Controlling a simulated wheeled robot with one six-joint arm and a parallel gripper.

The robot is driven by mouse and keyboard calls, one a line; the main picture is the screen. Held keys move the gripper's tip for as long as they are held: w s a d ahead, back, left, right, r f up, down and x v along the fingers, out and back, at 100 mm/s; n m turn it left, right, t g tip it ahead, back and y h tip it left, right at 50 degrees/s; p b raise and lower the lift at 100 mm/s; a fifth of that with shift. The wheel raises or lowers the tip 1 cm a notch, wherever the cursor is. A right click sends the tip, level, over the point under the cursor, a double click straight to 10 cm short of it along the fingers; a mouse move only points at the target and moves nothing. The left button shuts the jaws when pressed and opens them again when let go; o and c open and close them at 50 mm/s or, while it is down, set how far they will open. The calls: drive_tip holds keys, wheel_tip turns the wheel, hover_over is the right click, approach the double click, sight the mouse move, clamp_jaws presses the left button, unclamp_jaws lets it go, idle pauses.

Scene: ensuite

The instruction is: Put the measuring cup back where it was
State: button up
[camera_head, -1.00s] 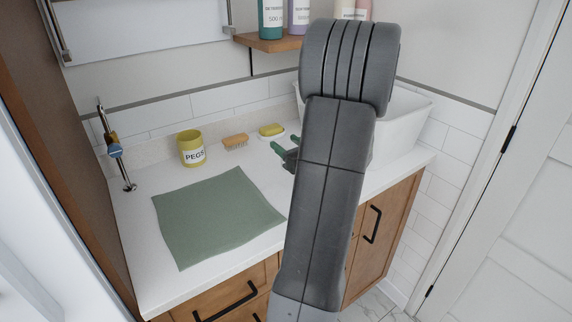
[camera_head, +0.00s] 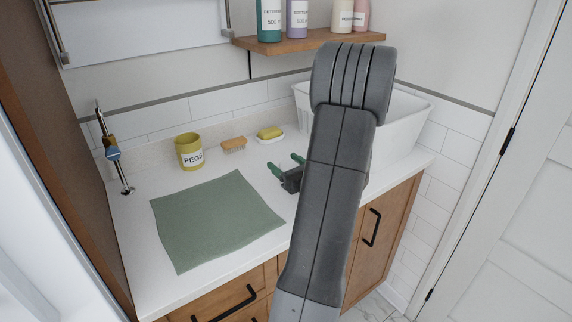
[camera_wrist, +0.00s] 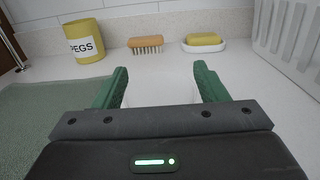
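My gripper (camera_head: 287,164) is low over the white counter, to the right of the green cloth. Its two green fingers stand wide apart in the wrist view (camera_wrist: 160,85). A faint pale shape (camera_wrist: 161,94) shows between the fingers, partly hidden by the gripper body. I cannot tell whether it is the measuring cup or bare counter. No measuring cup is clearly visible in either view. My arm covers part of the counter and the white basket in the head view.
A yellow PEGS pot (camera_head: 190,152), a wooden brush (camera_head: 234,144) and a yellow soap on a white dish (camera_head: 270,134) stand along the back. The green cloth (camera_head: 215,220) lies at left. A white basket (camera_head: 405,125) stands right. A shelf (camera_head: 300,41) holds bottles.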

drive_tip(key=shift+o, duration=0.5)
drive_tip(key=shift+r, duration=0.25)
drive_tip(key=b+v, duration=0.1)
drive_tip(key=v, duration=1.1)
drive_tip(key=shift+f, duration=0.1)
